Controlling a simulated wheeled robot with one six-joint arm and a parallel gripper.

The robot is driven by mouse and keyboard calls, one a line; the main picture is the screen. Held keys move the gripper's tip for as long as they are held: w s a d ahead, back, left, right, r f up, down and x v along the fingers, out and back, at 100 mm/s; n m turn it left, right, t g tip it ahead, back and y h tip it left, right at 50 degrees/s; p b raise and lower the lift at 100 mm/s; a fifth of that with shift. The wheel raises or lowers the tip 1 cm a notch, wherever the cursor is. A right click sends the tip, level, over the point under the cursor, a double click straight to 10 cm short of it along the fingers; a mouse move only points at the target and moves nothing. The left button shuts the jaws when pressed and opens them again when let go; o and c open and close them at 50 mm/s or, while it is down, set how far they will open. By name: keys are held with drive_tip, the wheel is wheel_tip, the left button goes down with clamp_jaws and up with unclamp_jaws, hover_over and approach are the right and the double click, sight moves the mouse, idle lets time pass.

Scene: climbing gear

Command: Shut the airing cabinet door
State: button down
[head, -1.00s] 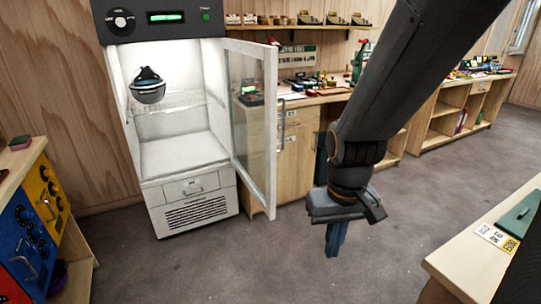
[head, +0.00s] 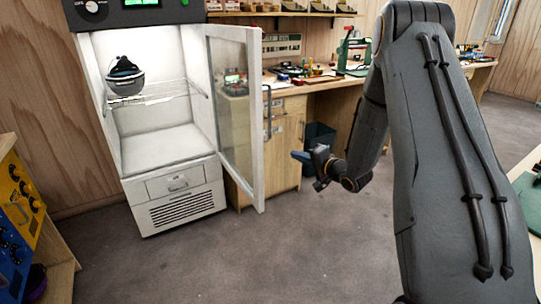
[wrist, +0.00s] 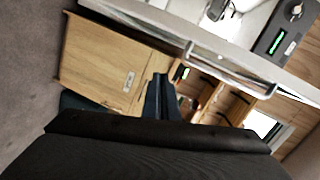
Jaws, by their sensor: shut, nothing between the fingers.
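The airing cabinet (head: 175,222) stands at the left in the head view, its bright interior exposed. Its glass door (head: 234,115) has a white frame, is hinged on the right and stands wide open, swung out into the room. A grey bar handle (head: 268,112) is on the door's outer side; a handle (wrist: 232,68) also shows in the wrist view. My gripper (head: 299,157) is shut and empty, pointing left, to the right of the door and apart from it in the picture. In the wrist view the dark fingers (wrist: 160,98) are together, below the handle.
A dark helmet (head: 125,82) sits on the wire shelf (head: 150,92) inside the cabinet. A wooden workbench (head: 290,150) with drawers stands behind the door, with a dark bin (head: 318,143) beside it. The grey floor in front is clear. A blue and yellow unit (head: 22,215) is at left.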

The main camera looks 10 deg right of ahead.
drive_tip(key=w+a+m+t+y+p, duration=0.1)
drive_tip(key=w+a+y+p, duration=0.1)
drive_tip(key=w+a, duration=0.4)
drive_tip(key=shift+w+a+f+y, duration=0.25)
drive_tip(key=shift+a+f+y, duration=0.2)
drive_tip(key=shift+a, duration=1)
drive_tip(key=shift+a, duration=0.1)
